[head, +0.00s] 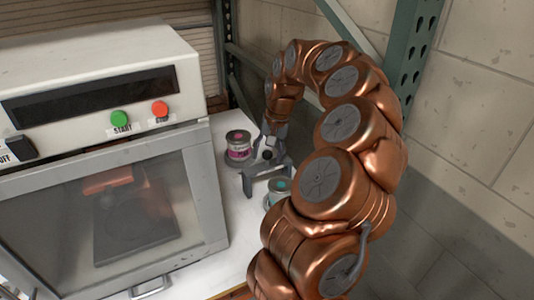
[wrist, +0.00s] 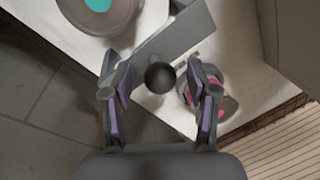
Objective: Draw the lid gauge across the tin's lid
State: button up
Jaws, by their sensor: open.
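The lid gauge (wrist: 186,36) is a flat grey bar with a black ball knob (wrist: 160,77) in the wrist view. In the head view it looks like a grey bridge (head: 266,172) between two tins. My gripper (wrist: 160,69) is open, with one finger on each side of the knob and visible gaps to it. The tin with a teal lid centre (wrist: 98,6) is at the top left of the wrist view. In the head view this tin (head: 278,188) is partly hidden by my arm. A pink-marked tin (head: 238,147) stands farther back, partly behind my right finger in the wrist view.
A grey-white machine (head: 105,140) with a glass door, a green START button (head: 121,118) and a red button (head: 160,108) fills the left. The white worktop (head: 200,274) is narrow. A green rack post (head: 412,50) and block wall stand close on the right.

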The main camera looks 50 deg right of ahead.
jog(key=shift+f, duration=0.5)
jog(key=shift+c, duration=0.2)
grip_shut()
dwell(0.3)
